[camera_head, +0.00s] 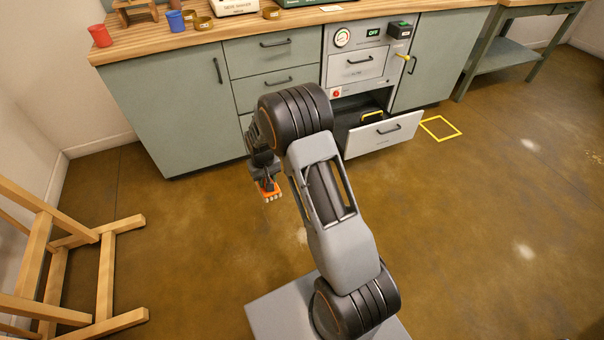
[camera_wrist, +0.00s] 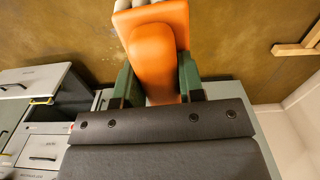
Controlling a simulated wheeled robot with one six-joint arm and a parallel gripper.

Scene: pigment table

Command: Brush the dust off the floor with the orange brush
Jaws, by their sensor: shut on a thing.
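The orange brush (camera_wrist: 155,50) is held between the two green fingers of my gripper (camera_wrist: 160,82) in the wrist view, with its pale bristles at the top edge. In the head view the orange brush (camera_head: 269,188) shows below my gripper (camera_head: 265,178), bristles pointing down over the brown floor (camera_head: 200,240). I cannot tell whether the bristles touch the floor. Pale dust patches lie on the floor: one at the right (camera_head: 524,251), one farther back (camera_head: 530,145), and one partly hidden beside my arm (camera_head: 301,236). A faint pale patch (camera_head: 270,208) also shows near the brush.
A green cabinet (camera_head: 165,105) with a wooden top stands behind. Its low drawer (camera_head: 384,135) is pulled out near a yellow floor square (camera_head: 440,128). A wooden easel-like frame (camera_head: 104,275) stands at the left. The floor at the right is open.

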